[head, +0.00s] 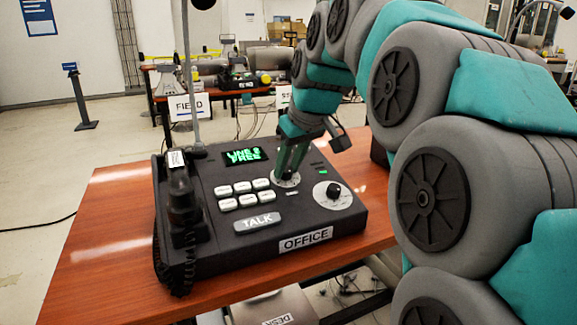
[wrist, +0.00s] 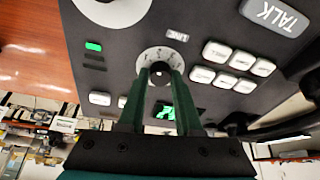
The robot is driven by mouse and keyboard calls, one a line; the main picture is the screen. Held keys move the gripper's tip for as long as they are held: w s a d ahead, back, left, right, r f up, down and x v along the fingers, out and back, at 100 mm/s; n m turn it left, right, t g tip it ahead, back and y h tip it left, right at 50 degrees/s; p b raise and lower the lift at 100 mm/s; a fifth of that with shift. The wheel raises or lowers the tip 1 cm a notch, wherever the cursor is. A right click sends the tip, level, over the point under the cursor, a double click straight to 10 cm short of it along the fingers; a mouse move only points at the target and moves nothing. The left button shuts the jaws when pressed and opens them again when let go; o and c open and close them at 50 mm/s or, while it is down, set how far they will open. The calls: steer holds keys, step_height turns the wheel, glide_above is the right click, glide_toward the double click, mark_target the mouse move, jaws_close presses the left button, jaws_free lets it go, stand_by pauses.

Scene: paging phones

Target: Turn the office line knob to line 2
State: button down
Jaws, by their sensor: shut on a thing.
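The office paging phone (head: 330,228) is a dark console with an OFFICE label, on a wooden table. Its line knob (wrist: 159,79) is small and black, on a pale round dial (wrist: 160,54) beside a LINE label (wrist: 177,35). My gripper (head: 284,176) reaches down onto this dial from behind. In the wrist view its two green-grey fingers (wrist: 160,72) are closed on the knob's sides. The knob's pointer is hidden between the fingers.
A second, larger knob (head: 333,190) is right of the line dial. White buttons (head: 243,193), a TALK bar (head: 257,222) and a corded handset (head: 183,205) are to the left. A FIELD sign (head: 188,107) stands by another table behind. The table's left side is clear.

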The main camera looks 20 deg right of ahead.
steer(key=shift+m, duration=0.7)
steer(key=c, duration=0.6)
jaws_free()
steer(key=shift+r, duration=0.1)
steer(key=shift+b+v, duration=0.3)
steer(key=shift+v, duration=3.55)
steer(key=shift+a, duration=0.1)
